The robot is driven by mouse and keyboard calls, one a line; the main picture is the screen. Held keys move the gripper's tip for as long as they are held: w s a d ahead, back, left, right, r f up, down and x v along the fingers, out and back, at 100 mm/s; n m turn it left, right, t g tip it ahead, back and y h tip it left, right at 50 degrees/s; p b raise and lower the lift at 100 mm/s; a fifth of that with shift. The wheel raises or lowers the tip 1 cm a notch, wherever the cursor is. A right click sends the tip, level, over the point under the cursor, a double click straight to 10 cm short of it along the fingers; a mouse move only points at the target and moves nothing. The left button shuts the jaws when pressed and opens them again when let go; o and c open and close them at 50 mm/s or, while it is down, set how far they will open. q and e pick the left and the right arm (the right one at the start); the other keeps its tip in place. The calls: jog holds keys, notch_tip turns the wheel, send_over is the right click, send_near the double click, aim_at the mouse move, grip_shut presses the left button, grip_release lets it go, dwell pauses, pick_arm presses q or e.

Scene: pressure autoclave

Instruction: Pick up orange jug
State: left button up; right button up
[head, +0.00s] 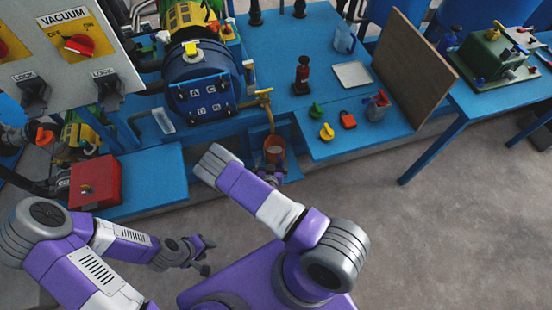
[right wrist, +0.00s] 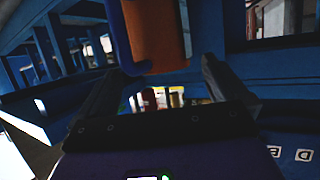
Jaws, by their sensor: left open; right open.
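The orange jug (head: 274,148) stands at the front edge of the blue bench, below the brass tap, in the head view. Its lower part is partly hidden by my right arm. In the right wrist view the jug (right wrist: 157,35) is at the top centre, ahead of and between the open fingers, with its top out of frame. My right gripper (right wrist: 155,85) is open and empty; in the head view it is mostly hidden near the jug (head: 284,173). I cannot tell whether a finger touches the jug. My left gripper (head: 207,256) is open and empty, low over the floor.
The blue autoclave (head: 203,97) stands left of the jug. The blue bench (head: 270,75) holds a red-black bottle (head: 302,76), a white tray (head: 352,75) and small coloured items. A brown board (head: 410,65) stands at right. A red box (head: 95,182) sits at left. The floor right is clear.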

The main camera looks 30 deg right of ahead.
aim_at(274, 156)
jog(key=b+x, duration=0.1)
jog(key=x, duration=0.2)
jog(key=b+x, duration=0.1)
jog(key=x, duration=0.1)
jog(key=shift+w+d+f, duration=0.2)
jog(key=shift+f, duration=0.15)
jog(key=shift+w+d+f+b, duration=0.1)
jog(key=shift+w+d+b, duration=0.15)
jog(key=shift+w+b, duration=0.1)
jog(key=shift+c, duration=0.2)
jog(key=c, duration=1.1)
